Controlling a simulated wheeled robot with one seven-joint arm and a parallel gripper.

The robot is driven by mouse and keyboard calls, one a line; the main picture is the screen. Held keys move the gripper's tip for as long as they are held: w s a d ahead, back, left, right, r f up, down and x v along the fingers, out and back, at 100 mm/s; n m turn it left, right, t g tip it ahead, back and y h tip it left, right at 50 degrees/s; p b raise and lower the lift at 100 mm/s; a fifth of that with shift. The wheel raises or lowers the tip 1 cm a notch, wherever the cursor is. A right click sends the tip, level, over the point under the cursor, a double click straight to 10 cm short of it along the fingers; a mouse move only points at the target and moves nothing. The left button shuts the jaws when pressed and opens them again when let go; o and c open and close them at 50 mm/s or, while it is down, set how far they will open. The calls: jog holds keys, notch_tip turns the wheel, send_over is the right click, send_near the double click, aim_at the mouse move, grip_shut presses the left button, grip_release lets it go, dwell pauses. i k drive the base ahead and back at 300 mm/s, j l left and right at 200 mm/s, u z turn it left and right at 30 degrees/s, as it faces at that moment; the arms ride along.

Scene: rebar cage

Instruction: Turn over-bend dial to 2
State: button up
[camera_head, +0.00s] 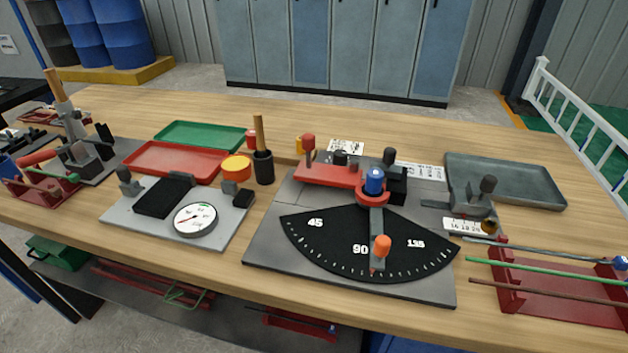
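No dial in view carries a readable over-bend label, so I cannot tell which part is the over-bend dial. A round white gauge (195,220) with a red needle and a green mark sits on a grey plate at left centre; its figures are too small to read. The bender (325,258), in the middle, has a black fan scale marked 45, 90 and 135. Its orange-tipped pointer (380,246) lies just right of the 90. A small dark-yellow knob (488,227) sits by a white numbered strip (466,225) at the right. My gripper is not in view.
A red rack (560,304) with green and brown rods stands at the front right. A grey tray (505,182) lies behind it. Red (170,160) and green (205,135) trays lie at back left. A black cup (263,167) holds a wooden handle. Bare wood shows along the front edge.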

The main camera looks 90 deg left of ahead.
aim_at(340, 156)
jog(key=u, duration=1.7)
jog(key=i+u, duration=0.3)
jog(key=i, duration=0.3)
jog(key=k+j+z, duration=0.2)
jog(key=k, duration=0.3)
jog(key=i+u, duration=0.15)
